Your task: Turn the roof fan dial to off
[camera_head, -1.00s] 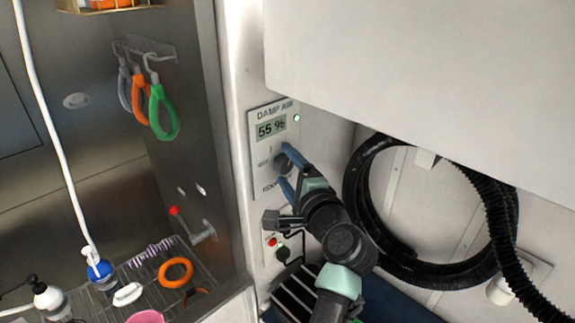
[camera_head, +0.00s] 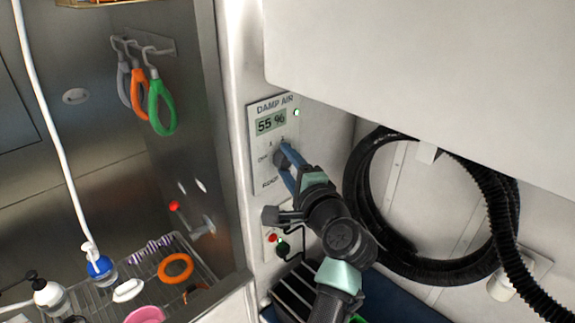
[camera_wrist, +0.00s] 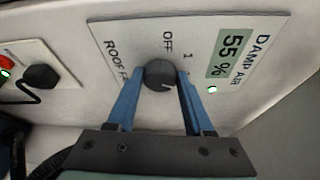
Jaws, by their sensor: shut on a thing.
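The roof fan dial (camera_wrist: 160,74) is a round dark knob on the white panel (camera_wrist: 120,32), with "OFF" and "1" printed around it. In the wrist view a small pale mark on its near face seems to point right, away from "OFF"; the exact setting is hard to tell. My gripper (camera_wrist: 160,79) has its two blue fingers on either side of the dial, shut on it. In the head view my gripper (camera_head: 283,163) reaches the panel from the lower right, and its fingers partly cover the dial.
Above the dial a display (camera_head: 271,123) reads 55 % under "DAMP AIR". A lower box with a red button (camera_head: 273,238) and black plug sits below. A coiled black hose (camera_head: 365,225) hangs right, and a white cabinet (camera_head: 420,70) overhangs. Grooming loops (camera_head: 161,108) hang left.

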